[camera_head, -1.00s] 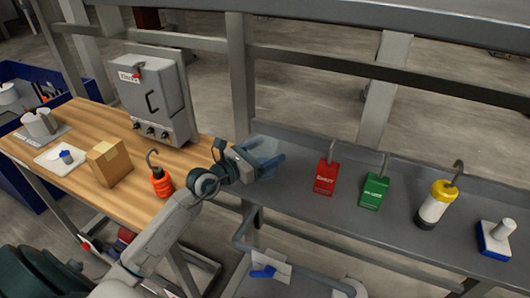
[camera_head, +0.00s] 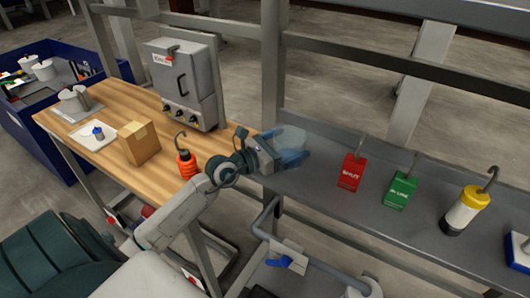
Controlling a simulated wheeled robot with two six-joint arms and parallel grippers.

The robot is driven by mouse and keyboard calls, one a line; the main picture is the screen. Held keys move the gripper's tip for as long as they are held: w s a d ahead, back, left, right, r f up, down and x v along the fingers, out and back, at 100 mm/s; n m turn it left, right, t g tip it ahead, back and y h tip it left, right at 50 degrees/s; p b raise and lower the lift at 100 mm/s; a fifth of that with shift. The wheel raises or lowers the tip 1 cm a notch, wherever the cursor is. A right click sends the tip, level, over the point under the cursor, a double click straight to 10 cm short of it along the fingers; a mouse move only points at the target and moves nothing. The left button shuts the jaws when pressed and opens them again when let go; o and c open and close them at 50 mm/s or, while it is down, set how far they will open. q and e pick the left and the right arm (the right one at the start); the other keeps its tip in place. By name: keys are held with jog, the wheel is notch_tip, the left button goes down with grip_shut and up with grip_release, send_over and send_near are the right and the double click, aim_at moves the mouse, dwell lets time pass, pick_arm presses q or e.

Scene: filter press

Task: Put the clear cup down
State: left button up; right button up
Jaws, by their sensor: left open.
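The clear cup (camera_head: 292,137) is a pale, see-through shape at the left end of the grey shelf (camera_head: 330,200). My left gripper (camera_head: 290,158) is at the cup, its blue fingers in front of and beside the cup's lower part. The jaws are open. The cup's base is hidden behind the fingers, so I cannot tell whether it rests on the shelf. My right gripper is not in view.
A red block (camera_head: 351,173) and a green block (camera_head: 400,190) with hooks stand right of the cup, then a yellow-topped white cylinder (camera_head: 463,212). The wooden table (camera_head: 105,145) holds a grey box (camera_head: 183,85), a carton (camera_head: 138,143) and an orange hooked object (camera_head: 186,164).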

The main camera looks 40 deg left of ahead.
pick_arm(q)
jog(key=p+v, duration=0.2)
jog(key=v, duration=0.7)
jog(key=shift+d+r, duration=0.1)
jog(key=shift+p+v, duration=0.5)
jog(key=shift+v, duration=0.25)
